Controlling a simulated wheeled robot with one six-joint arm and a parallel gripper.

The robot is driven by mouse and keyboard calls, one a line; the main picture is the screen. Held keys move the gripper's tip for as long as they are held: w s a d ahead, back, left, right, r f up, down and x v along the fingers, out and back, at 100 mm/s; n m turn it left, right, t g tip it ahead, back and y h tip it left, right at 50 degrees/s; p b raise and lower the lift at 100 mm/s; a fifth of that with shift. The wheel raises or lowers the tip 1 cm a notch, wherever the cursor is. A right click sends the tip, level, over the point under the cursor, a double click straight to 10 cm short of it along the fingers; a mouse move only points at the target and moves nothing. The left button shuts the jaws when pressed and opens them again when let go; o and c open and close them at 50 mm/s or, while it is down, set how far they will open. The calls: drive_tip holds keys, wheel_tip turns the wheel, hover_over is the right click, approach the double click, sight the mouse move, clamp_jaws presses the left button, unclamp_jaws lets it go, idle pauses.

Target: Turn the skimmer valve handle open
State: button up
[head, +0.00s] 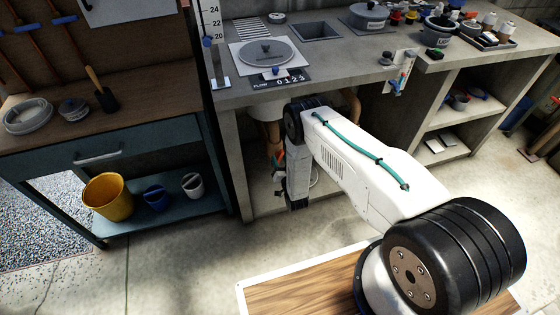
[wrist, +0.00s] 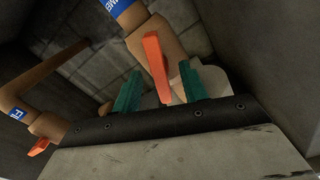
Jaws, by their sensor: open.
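The orange valve handle (wrist: 155,62) stands on a tan pipe (wrist: 160,38) with a blue label, in the middle of the wrist view. Only the end of the label's lettering shows, and it seems to belong to the skimmer. My gripper (wrist: 161,68) is open, with one teal finger on each side of the handle. A gap shows on both sides; I cannot tell whether either finger touches it. In the head view my gripper is under the counter, mostly hidden beside my arm, with small patches of orange and teal (head: 277,158) showing.
A second tan pipe (wrist: 12,95) with a blue label and its own orange handle (wrist: 38,148) is at the left of the wrist view. The concrete counter (head: 235,96) overhangs the bay. A blue-grey bench (head: 60,160) with a yellow bucket (head: 107,196) stands left.

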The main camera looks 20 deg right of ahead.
drive_tip(key=shift+w, duration=0.3)
clamp_jaws()
drive_tip(key=shift+n, duration=2.3)
unclamp_jaws()
drive_tip(key=shift+s, duration=0.1)
drive_tip(key=s, duration=0.7)
drive_tip(key=shift+s, duration=0.35)
